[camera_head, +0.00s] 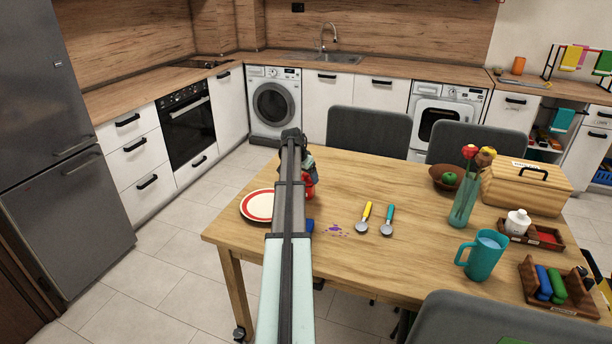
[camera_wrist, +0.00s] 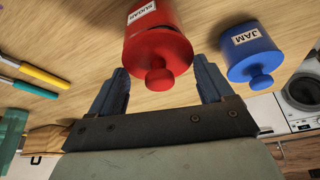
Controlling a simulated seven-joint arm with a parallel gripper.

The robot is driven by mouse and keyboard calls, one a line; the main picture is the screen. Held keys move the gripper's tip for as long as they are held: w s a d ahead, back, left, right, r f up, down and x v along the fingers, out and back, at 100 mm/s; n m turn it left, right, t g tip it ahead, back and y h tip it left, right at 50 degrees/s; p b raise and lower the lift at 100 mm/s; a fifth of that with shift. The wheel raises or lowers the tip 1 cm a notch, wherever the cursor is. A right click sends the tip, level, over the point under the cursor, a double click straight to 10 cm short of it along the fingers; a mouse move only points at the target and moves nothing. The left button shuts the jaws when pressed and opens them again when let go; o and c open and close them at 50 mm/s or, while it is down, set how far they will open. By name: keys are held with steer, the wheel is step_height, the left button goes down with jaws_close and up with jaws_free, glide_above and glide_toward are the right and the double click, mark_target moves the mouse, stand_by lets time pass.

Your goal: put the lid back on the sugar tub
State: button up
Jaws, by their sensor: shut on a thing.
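The red sugar tub (camera_wrist: 135,20), labelled SUGAR, stands on the wooden table in the wrist view. Its red lid (camera_wrist: 157,52), with a round knob, is between the two fingers of my gripper (camera_wrist: 163,85), which is shut on it. The lid is at the tub's mouth, with a dark band showing between them; I cannot tell whether it touches or sits level. In the head view a little red (camera_head: 309,187) shows beside my gripper (camera_head: 313,165), and my arm hides most of that spot.
A blue JAM tub (camera_wrist: 249,48) stands close beside the sugar tub. A red-rimmed plate (camera_head: 257,205) lies left of my arm. Yellow (camera_head: 365,216) and teal (camera_head: 387,221) utensils lie to the right. A teal mug (camera_head: 483,256) and a vase (camera_head: 463,200) stand farther right.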

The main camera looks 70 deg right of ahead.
stand_by(0.4)
steer(key=o, duration=0.9)
steer(key=shift+r, duration=0.15)
steer(key=shift+r, duration=3.35)
jaws_close()
steer(key=shift+f, duration=2.25)
steer(key=shift+r, duration=0.1)
